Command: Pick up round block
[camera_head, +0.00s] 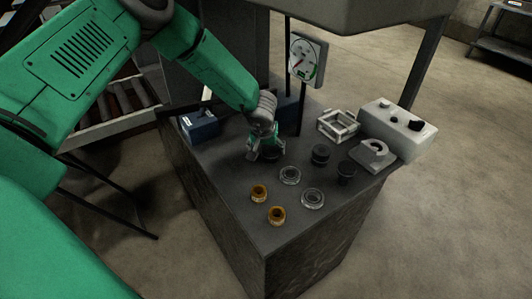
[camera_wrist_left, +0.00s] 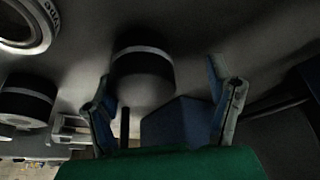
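My left gripper (camera_head: 262,150) is over the left part of the dark bench top, low near the surface. In the wrist view it is open (camera_wrist_left: 162,80), with one finger on each side. A dark round block (camera_wrist_left: 142,75) with a pale band shows between and beyond the fingertips, closer to the left finger. In the head view this block (camera_head: 272,155) is mostly hidden by the gripper. I cannot tell whether a finger touches it. Two more dark round blocks (camera_head: 320,155) (camera_head: 346,172) stand to the right. My right gripper is not in view.
Two clear-grey rings (camera_head: 290,175) (camera_head: 312,198) and two amber rings (camera_head: 259,193) (camera_head: 277,215) lie towards the front. A blue box (camera_head: 199,126) is left of the gripper. A metal frame (camera_head: 338,125), a grey bracket (camera_head: 373,154) and a white control box (camera_head: 398,127) stand right. A gauge (camera_head: 306,58) rises behind.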

